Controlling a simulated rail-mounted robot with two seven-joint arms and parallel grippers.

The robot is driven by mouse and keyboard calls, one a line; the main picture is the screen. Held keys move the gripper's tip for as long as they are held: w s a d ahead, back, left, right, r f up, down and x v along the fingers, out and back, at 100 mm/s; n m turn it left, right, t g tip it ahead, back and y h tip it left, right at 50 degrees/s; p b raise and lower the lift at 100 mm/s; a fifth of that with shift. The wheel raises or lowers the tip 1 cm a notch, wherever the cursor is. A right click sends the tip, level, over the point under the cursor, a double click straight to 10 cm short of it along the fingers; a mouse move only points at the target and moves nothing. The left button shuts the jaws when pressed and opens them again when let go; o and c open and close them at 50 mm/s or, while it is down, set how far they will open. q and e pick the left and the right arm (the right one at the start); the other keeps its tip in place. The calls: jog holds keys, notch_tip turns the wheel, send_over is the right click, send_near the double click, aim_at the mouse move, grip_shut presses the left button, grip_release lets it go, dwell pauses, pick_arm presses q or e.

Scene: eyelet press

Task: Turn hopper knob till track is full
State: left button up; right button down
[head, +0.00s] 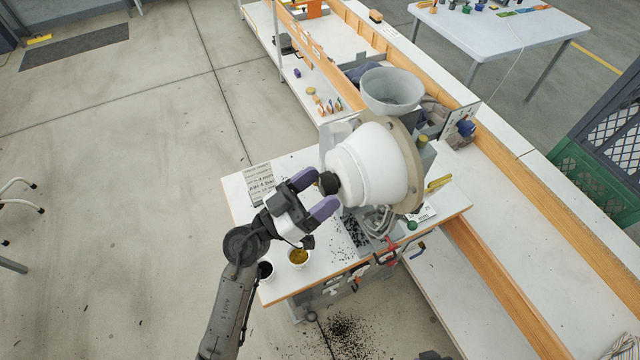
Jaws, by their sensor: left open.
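The white hopper (366,168) is a rounded drum mounted on the press, lying on its side and facing left. Its black knob (328,183) sticks out at the centre of the hopper's left face. My left gripper (320,193) has purple fingers, one above and one below the knob. It is open around the knob; I cannot tell whether either finger touches it. The track is not clearly visible; the hopper and machine parts hide that area. My right gripper is not in view.
The press stands on a small white table (237,200). A cup with yellow contents (298,257) and a dark-filled cup (265,270) stand at its front left. A grey bowl (392,90) sits behind the hopper. Small black pieces litter the table and floor.

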pick_arm(q)
jog(key=shift+w+d+r, duration=0.1)
jog(key=shift+w+d, duration=0.1)
jog(key=shift+d, duration=0.1)
jog(key=c, duration=0.9)
jog(key=shift+m, duration=0.4)
